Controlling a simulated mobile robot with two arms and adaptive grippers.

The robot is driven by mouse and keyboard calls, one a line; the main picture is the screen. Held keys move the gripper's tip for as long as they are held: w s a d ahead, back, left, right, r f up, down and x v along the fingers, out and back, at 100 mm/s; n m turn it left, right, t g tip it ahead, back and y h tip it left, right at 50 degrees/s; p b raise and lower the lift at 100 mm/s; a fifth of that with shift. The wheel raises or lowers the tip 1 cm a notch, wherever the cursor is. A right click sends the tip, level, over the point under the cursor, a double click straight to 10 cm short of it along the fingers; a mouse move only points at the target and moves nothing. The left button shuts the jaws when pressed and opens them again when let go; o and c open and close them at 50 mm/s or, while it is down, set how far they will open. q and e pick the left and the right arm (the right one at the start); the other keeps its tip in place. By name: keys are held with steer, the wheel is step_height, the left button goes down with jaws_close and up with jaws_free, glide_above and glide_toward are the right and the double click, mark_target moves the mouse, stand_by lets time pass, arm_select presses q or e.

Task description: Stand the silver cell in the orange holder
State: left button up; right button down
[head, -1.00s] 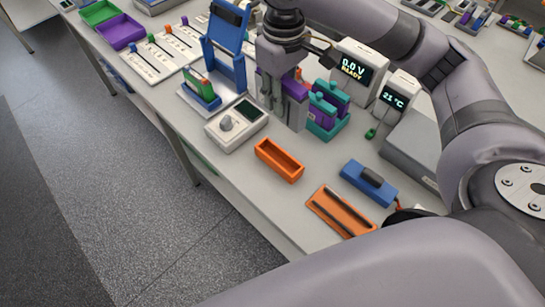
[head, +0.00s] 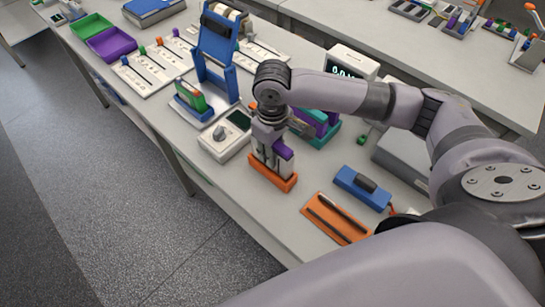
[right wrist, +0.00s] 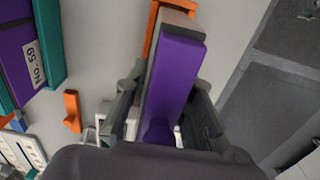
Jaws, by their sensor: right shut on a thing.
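My right gripper (head: 268,160) is shut on the silver cell (right wrist: 178,12), a slim grey block with a broad purple face and a purple knob. In the right wrist view, the fingers (right wrist: 165,115) clasp its two sides. The cell is roughly upright over the orange holder (head: 259,177), an open-topped box on the bench. The holder also shows behind the cell in the right wrist view (right wrist: 151,28). The cell's lower end is at the holder's opening; I cannot tell whether it rests on the holder's floor. My left gripper is out of view.
A white box with a knob (head: 218,143) stands close left of the holder. Behind is a teal rack (head: 325,135) with purple cells. A blue block (head: 362,187) and an orange tray (head: 337,221) lie to the right. The bench's front edge is near.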

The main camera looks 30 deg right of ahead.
step_height(320, 180, down, 3)
steer(key=shift+r, duration=0.1)
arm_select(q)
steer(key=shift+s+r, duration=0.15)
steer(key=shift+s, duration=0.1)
arm_select(e)
steer(key=shift+s, duration=0.15)
steer(key=shift+f, duration=0.25)
arm_select(q)
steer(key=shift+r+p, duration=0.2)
steer(key=shift+p, duration=0.1)
arm_select(e)
steer(key=shift+s+a+f, duration=0.1)
steer(key=shift+s+f, duration=0.25)
steer(key=shift+f, duration=0.1)
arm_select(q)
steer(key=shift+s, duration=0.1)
arm_select(e)
steer(key=shift+f, duration=0.1)
steer(key=c, duration=1.5)
jaws_free()
steer(key=shift+f, duration=0.1)
steer(key=shift+c, duration=0.2)
steer(key=shift+o, duration=0.9)
steer(key=shift+w+f, duration=0.15)
steer(key=shift+w, duration=0.1)
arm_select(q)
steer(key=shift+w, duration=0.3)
